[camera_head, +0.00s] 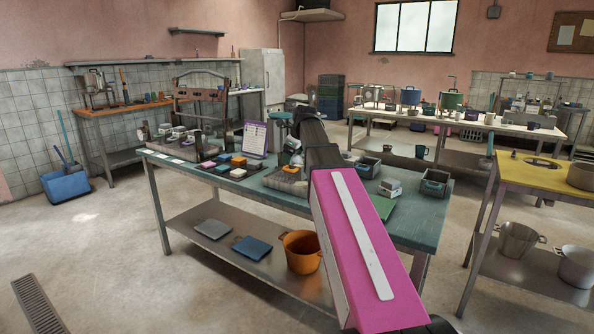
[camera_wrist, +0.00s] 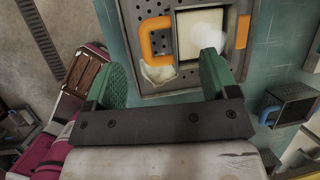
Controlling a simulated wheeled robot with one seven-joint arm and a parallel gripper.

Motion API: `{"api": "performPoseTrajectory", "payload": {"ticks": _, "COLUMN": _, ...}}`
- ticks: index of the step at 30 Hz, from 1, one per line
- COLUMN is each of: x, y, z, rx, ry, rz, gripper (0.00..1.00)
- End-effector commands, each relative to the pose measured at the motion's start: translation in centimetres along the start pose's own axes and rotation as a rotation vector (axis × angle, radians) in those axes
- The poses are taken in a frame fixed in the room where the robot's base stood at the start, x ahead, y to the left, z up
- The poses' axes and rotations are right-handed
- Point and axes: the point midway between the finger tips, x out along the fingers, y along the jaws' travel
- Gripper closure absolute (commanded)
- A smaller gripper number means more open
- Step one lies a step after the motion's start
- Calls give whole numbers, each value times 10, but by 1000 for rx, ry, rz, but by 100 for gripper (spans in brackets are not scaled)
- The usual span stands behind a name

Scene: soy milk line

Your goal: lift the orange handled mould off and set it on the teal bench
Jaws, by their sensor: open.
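The orange handled mould (camera_wrist: 150,44) shows in the wrist view as a square frame with an orange handle at left and another at right. A pale white block fills its middle, and it sits on a grey perforated metal tray (camera_wrist: 139,12). My gripper (camera_wrist: 165,72) is open and empty, with its green pads apart. The pads lie near the mould's lower edge in the picture; contact cannot be told. In the head view, my arm hides most of the mould; the teal bench (camera_head: 250,190) lies beneath.
A small dark bin (camera_wrist: 291,104) with a blue handle stands on the bench to the right. In the head view, small blocks (camera_head: 222,157) and a purple sheet (camera_head: 255,139) crowd the bench left of my arm. A green mat (camera_head: 383,207) lies right of it.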

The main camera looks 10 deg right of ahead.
Motion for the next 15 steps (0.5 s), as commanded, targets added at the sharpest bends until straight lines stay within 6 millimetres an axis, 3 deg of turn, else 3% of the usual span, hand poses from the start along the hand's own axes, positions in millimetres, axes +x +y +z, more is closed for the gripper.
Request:
{"api": "performPoseTrajectory", "payload": {"ticks": 8, "x": 18, "y": 2, "z": -2, "rx": 0, "ry": 1, "rz": 0, "gripper": 20}}
{"api": "performPoseTrajectory", "payload": {"ticks": 15, "x": 49, "y": 3, "z": -4, "rx": 0, "ry": 1, "rz": 1, "gripper": 20}}
